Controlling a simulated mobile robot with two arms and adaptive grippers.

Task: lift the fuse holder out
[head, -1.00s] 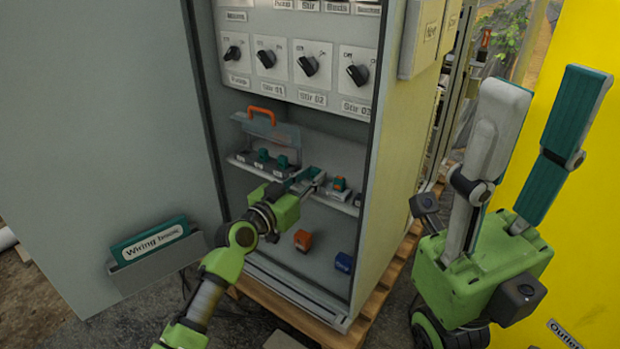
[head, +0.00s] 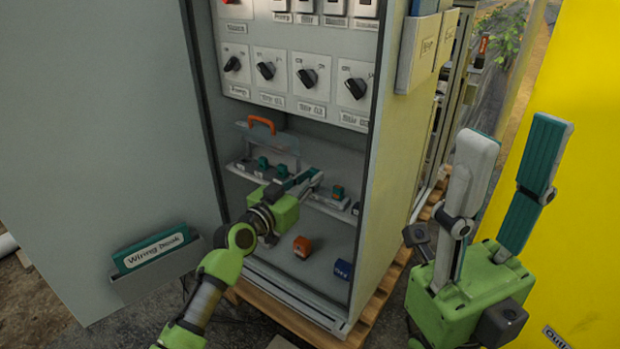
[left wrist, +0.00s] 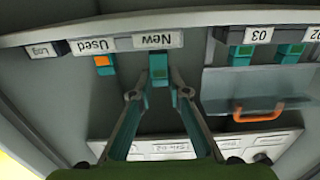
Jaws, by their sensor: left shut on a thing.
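My left gripper (head: 312,178) reaches into the open cabinet at the shelf. In the left wrist view its fingers (left wrist: 160,84) are shut on a teal fuse holder (left wrist: 159,66) with a dark green face, in front of the "New" label (left wrist: 158,41). I cannot tell whether it is clear of its place. A second teal holder with an orange face (left wrist: 104,64) stands by the "Used" label. Other teal holders (left wrist: 241,54) stand by the numbered labels. My right gripper (head: 512,145) points up, open and empty, outside the cabinet at the right.
A clear cover with an orange handle (head: 261,122) stands beside the held holder. Rotary switches (head: 307,77) are on the panel above. An orange block (head: 302,247) and a blue block (head: 343,269) sit on the cabinet floor. The cabinet's right wall (head: 400,180) is close to my left gripper.

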